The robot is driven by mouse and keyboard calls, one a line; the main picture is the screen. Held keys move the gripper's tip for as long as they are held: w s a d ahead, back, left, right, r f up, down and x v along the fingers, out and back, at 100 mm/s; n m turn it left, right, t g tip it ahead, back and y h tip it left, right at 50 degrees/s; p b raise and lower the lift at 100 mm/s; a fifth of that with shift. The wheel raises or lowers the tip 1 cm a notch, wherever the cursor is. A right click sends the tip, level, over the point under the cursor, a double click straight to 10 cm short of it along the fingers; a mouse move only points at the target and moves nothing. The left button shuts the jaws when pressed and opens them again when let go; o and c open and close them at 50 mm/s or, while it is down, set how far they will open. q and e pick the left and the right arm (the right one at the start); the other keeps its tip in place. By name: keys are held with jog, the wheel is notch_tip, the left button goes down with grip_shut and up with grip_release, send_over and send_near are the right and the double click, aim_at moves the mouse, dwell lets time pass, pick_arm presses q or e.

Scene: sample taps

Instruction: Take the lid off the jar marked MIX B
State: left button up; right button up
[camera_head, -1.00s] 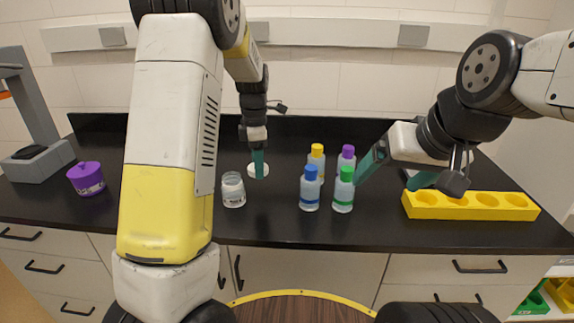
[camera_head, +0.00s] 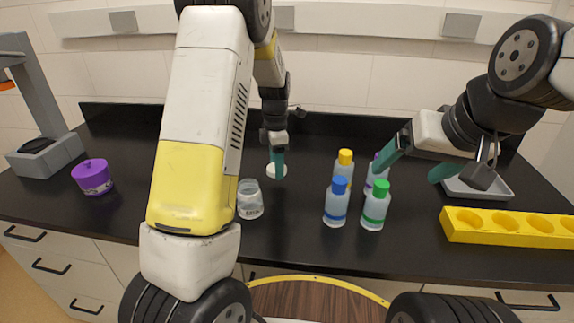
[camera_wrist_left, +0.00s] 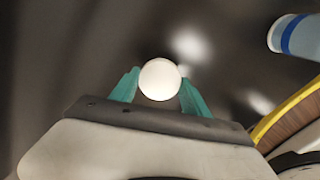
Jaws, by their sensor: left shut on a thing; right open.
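A clear jar (camera_head: 250,203) stands upright on the black counter with no lid on it. Its small label is too blurred to read. My left gripper (camera_head: 277,168) is behind and to the right of this jar, shut on a round white lid (camera_head: 277,172). In the left wrist view the lid (camera_wrist_left: 159,79) sits between the teal fingers. I cannot tell whether the lid touches the counter. My right gripper (camera_head: 416,163) is open and empty, above and to the right of the bottles.
Blue-capped (camera_head: 337,205), green-capped (camera_head: 376,208), yellow-capped (camera_head: 344,168) and purple-capped bottles cluster right of the clear jar. A yellow rack (camera_head: 505,227) and a pale tray (camera_head: 480,190) are at right. A grey stand (camera_head: 45,155) is far left.

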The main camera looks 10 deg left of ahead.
aim_at(277, 183)
pick_arm(q)
jog(key=shift+f, duration=1.95)
jog(key=shift+f, duration=0.1)
jog(key=o, duration=1.5)
jog(key=shift+o, duration=0.2)
notch_tip(277, 183, up, 12)
jog(key=shift+r, duration=0.1)
jog(key=s+r+m+t+h, duration=0.1)
jog(key=s+r+m+t, duration=0.2)
jog(key=s+r+m, duration=0.3)
jog(key=s+r+m+t+h, duration=0.1)
jog(key=s+r+m+t, duration=0.2)
jog(key=s+m, duration=1.4)
jog(key=s+r, duration=0.3)
jog(key=shift+s, duration=0.4)
